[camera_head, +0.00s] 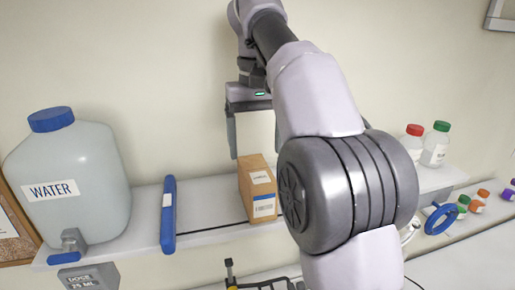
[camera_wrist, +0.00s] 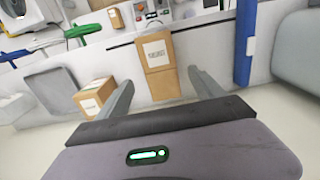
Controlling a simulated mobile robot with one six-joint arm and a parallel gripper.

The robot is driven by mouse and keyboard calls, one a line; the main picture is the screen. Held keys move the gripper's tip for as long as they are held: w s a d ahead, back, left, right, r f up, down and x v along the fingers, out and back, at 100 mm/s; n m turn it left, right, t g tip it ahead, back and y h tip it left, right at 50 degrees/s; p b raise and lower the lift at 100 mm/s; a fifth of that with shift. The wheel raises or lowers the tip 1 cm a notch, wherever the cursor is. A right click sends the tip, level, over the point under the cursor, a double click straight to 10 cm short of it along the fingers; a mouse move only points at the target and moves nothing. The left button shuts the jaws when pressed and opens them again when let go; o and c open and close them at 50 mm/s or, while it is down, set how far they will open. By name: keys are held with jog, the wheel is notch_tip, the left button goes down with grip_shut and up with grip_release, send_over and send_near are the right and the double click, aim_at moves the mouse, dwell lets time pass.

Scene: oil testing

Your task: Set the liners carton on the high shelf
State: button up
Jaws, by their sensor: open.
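A brown carton (camera_head: 258,188) stands upright on the white shelf (camera_head: 205,207), with a white label and a blue-and-white label on its front; its print is too small to read. My gripper (camera_head: 254,150) hangs above it, open and empty, with fingers pointing down. One finger shows to the left of the carton's top; the other side is partly hidden by my arm. In the wrist view, a labelled carton (camera_wrist: 162,84) shows in the gap between my open fingers (camera_wrist: 161,92), beyond their tips. I cannot tell how much height separates them.
A water jug (camera_head: 75,165) and a blue bar (camera_head: 169,215) stand left on the shelf. Capped bottles (camera_head: 435,148) stand right, behind my arm. A second carton (camera_wrist: 94,98) and a grey tray (camera_wrist: 53,90) show in the wrist view. Shelf between bar and carton is clear.

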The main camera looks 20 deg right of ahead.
jog(key=shift+s, duration=0.2)
jog(key=s+a+f+m+t+y, duration=0.1)
jog(key=s+f+t, duration=0.1)
jog(key=s+f, duration=0.45)
jog(key=s+a+f+m+t, duration=0.2)
jog(key=s+f, duration=0.2)
jog(key=s, duration=0.6)
jog(key=s+a+f+m+t+y, duration=0.1)
jog(key=s+f+t, duration=0.1)
jog(key=s+f, duration=0.5)
notch_tip(320, 180, down, 46)
jog(key=b, duration=4.7)
jog(key=shift+s, duration=0.25)
